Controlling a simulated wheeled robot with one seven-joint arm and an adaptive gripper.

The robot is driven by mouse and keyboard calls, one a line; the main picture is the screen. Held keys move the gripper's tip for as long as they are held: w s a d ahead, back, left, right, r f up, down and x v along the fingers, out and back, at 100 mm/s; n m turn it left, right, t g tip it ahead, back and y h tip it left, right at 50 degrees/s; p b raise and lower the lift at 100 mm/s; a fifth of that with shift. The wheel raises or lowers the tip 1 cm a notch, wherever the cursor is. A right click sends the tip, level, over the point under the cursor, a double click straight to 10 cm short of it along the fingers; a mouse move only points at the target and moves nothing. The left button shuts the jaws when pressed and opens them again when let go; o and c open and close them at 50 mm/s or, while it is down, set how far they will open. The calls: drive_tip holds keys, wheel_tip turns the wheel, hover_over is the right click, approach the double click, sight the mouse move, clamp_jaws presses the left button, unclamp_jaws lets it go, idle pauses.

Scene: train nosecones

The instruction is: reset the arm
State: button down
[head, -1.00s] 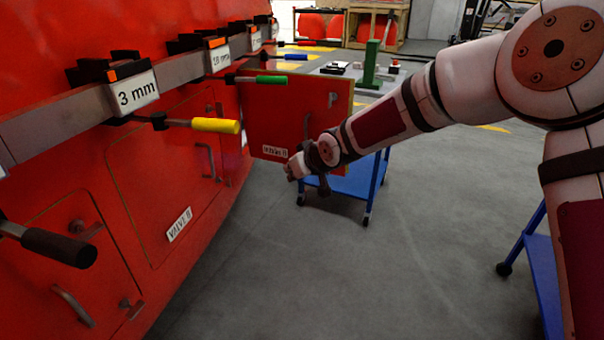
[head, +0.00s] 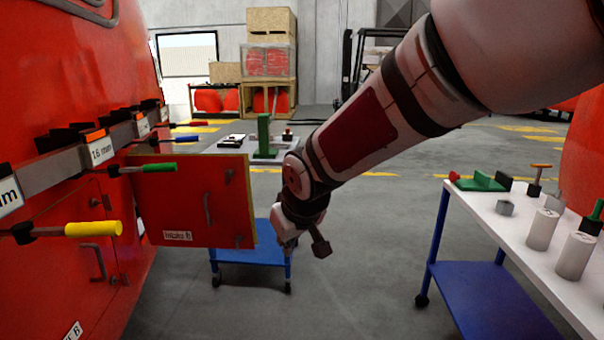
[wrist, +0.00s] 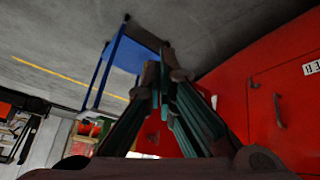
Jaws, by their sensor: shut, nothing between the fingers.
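My gripper (wrist: 161,75) shows in the wrist view with its fingertips together and nothing between them. In the head view my arm reaches from the upper right down to the middle, and its wrist end hangs just right of an open red door panel (head: 190,200) labelled "Intake B". The fingers are hard to make out in the head view.
A red nosecone wall with yellow (head: 93,228) and green (head: 158,167) handles stands on the left. A blue cart (head: 250,255) stands behind my wrist. A white-topped cart (head: 510,235) with grey cylinders stands on the right. Open floor (head: 350,285) lies between.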

drive_tip(key=s+d+r+m+g+h, duration=0.1)
drive_tip(key=s+d+r+m+h, duration=0.2)
drive_tip(key=s+d, duration=0.8)
drive_tip(key=s+d+m+g, duration=0.2)
drive_tip(key=s+d, duration=0.4)
drive_tip(key=s, duration=0.7)
drive_tip(key=s+d+m+g, duration=0.2)
drive_tip(key=s+d, duration=0.3)
drive_tip(key=s, duration=0.7)
wheel_tip(320, 180, up, 15)
drive_tip(key=t+p, duration=0.3)
drive_tip(key=p, duration=1)
drive_tip(key=shift+d+y, duration=0.3)
drive_tip(key=c, duration=2.3)
unclamp_jaws()
drive_tip(key=shift+w+f, duration=0.1)
